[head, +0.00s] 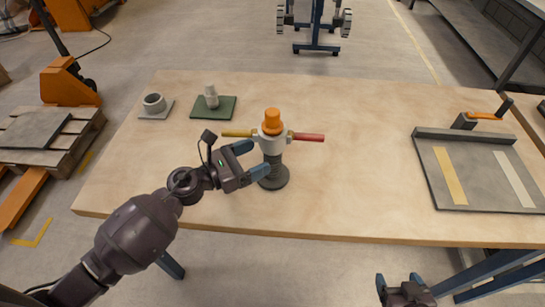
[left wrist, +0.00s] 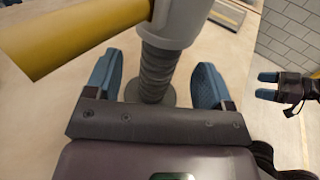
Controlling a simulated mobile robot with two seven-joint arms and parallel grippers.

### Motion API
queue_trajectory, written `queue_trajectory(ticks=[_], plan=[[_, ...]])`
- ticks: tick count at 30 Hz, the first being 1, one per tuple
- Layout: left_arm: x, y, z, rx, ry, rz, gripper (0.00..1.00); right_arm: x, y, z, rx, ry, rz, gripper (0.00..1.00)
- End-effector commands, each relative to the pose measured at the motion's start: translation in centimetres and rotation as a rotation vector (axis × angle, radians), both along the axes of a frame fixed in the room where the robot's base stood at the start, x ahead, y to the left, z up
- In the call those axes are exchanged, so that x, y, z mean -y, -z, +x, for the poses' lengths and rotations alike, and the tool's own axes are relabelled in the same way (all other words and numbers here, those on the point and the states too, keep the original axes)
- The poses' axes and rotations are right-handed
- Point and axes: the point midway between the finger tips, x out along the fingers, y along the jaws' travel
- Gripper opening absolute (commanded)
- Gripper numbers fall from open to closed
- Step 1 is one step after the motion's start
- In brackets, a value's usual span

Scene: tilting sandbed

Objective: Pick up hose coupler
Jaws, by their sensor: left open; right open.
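What looks like the hose coupler (head: 271,143) stands upright on the table: a pale grey body with an orange top, a yellow lever to the left and a red lever to the right. Below it are a dark ribbed neck and a round base. In the left wrist view, the ribbed neck (left wrist: 157,72) shows between my fingers, with the yellow lever at upper left. My left gripper (head: 254,159) is open, its fingers on either side of the neck; contact cannot be told. My right gripper (head: 399,279) is open and empty, low at the front, beyond the table edge.
The wooden table (head: 345,190) is clear right of the coupler. A grey ring (head: 154,103) on a grey plate and a pale fitting (head: 211,96) on a green mat (head: 226,108) stand at back left. A grey tray (head: 476,184) with two strips lies at right.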

Motion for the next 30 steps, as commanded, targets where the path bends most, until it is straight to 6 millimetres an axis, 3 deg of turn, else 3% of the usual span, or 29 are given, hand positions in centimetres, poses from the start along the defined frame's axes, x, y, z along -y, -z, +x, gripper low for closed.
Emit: queue_trajectory(ticks=[12,21,30], plan=[[4.1,0.1,2.5,0.0,0.0,-0.002,0.76,0.2,-0.4,-0.3,0.0,0.001,-0.003,0.75],[4.4,0.2,2.7,-0.001,0.0,-0.001,0.76,0.3,-0.1,-0.6,-0.008,-0.001,-0.006,0.75],[4.4,0.2,2.7,0.0,-0.001,-0.001,0.31,0.3,-0.1,-0.5,-0.009,-0.001,-0.006,0.75]])
